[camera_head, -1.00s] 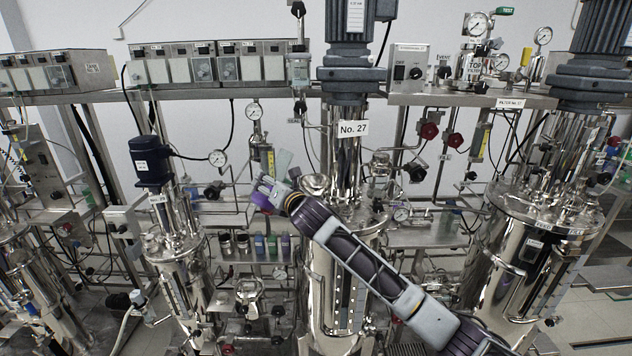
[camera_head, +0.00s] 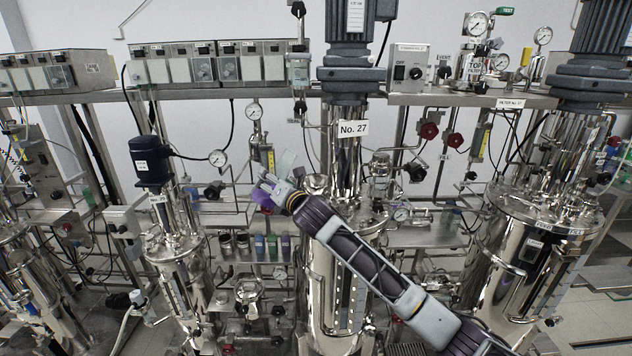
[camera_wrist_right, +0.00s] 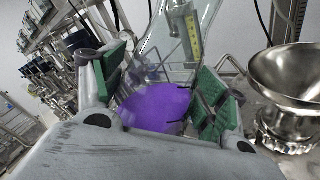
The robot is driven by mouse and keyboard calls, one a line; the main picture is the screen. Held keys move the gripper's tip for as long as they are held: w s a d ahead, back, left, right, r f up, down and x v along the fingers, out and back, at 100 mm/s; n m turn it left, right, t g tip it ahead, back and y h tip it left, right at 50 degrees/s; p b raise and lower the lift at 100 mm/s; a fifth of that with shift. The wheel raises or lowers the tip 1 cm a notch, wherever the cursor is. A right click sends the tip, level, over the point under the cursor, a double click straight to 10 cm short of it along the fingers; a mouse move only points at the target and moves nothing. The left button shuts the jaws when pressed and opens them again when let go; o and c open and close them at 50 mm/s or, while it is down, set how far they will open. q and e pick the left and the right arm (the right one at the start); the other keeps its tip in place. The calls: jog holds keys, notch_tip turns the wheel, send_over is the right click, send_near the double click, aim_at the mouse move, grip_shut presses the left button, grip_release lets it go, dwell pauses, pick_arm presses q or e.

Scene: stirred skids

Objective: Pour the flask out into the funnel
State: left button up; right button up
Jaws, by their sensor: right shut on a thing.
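A clear glass flask (camera_wrist_right: 152,62) with purple liquid in its lower part fills the middle of the right wrist view. In the head view the flask (camera_head: 286,163) is small, tilted with its neck toward the upper right. My right gripper (camera_wrist_right: 160,95), with green finger pads, is shut on the flask; in the head view it (camera_head: 270,188) is partly blurred into the background. The shiny metal funnel (camera_wrist_right: 293,82) stands at the right of the wrist view, apart from the flask. It also shows in the head view (camera_head: 315,184), just right of the gripper. My left gripper is not in view.
The tall steel vessel labelled No. 27 (camera_head: 345,160) stands right beside the funnel. A smaller vessel with a blue motor (camera_head: 150,163) is to the left. Pipes, gauges and valves crowd the space around. A rack of small bottles (camera_head: 265,247) sits below the flask.

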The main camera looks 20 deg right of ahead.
jog(key=shift+d, duration=0.1)
dwell(0.3)
jog(key=shift+w+d+m, duration=0.1)
jog(key=shift+d+m, duration=0.15)
jog(key=shift+m, duration=0.25)
jog(key=shift+d, duration=0.1)
dwell(0.4)
jog(key=shift+w+d+m, duration=0.1)
jog(key=shift+d+m, duration=0.2)
jog(key=shift+m, duration=0.3)
jog(key=shift+d, duration=0.2)
dwell(0.4)
jog(key=shift+w+d+r+m, duration=0.1)
jog(key=shift+d+m, duration=0.2)
jog(key=shift+m, duration=0.3)
dwell(0.4)
jog(key=shift+r+m, duration=0.15)
jog(key=shift+m, duration=0.35)
dwell(0.3)
